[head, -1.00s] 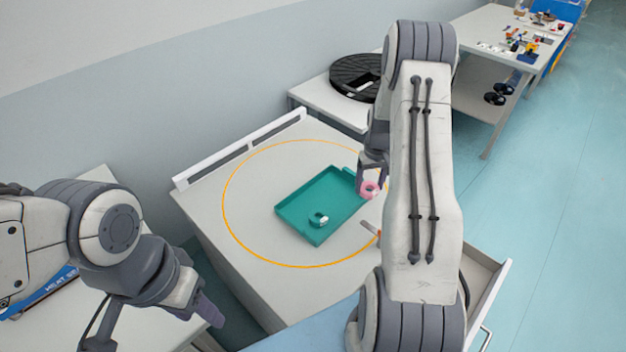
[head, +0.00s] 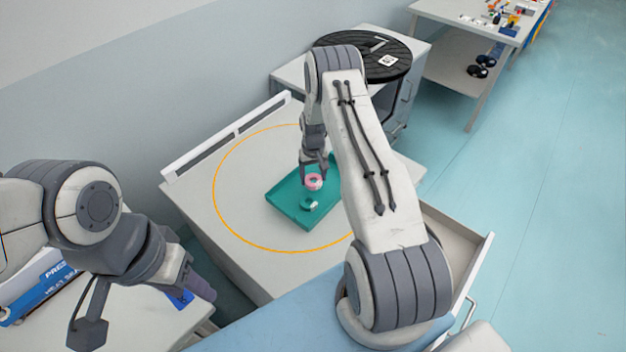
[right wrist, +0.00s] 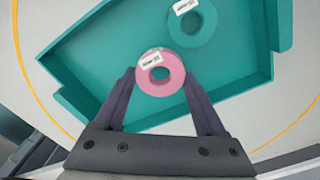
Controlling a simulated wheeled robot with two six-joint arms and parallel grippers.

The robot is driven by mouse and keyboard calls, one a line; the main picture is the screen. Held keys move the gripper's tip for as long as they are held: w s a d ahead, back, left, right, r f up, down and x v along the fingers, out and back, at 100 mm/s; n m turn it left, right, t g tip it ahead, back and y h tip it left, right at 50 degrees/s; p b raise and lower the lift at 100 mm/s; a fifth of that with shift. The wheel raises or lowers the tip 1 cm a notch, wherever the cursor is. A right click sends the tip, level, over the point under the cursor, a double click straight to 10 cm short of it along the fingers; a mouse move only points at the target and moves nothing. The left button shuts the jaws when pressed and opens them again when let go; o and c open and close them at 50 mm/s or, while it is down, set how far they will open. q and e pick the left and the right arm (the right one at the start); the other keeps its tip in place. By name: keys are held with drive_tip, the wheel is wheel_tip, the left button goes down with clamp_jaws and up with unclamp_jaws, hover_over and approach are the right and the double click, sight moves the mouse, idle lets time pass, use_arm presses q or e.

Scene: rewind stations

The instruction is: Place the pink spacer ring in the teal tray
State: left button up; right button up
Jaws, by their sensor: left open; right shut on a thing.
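The pink spacer ring (head: 313,182) is held between the fingertips of my right gripper (head: 313,172), over the teal tray (head: 284,206). In the right wrist view the pink ring (right wrist: 160,74) sits between the two fingers, with a small white label on it, and the tray (right wrist: 95,80) lies beneath. A teal ring (right wrist: 193,24) with a white label lies in the tray; it also shows in the head view (head: 309,204). My arm hides the tray's right part in the head view. My left gripper (head: 203,290) is open and empty at the lower left, away from the tray.
An orange circle (head: 214,190) marks the table (head: 225,215) around the tray. A black round turntable (head: 395,68) stands behind. An open drawer (head: 455,235) juts out at the right. A blue box (head: 40,290) lies on the left table.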

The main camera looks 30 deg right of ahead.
wheel_tip(320, 180, down, 3)
drive_tip(key=shift+r+p, duration=0.2)
drive_tip(key=shift+p, duration=0.15)
drive_tip(key=shift+f, duration=0.1)
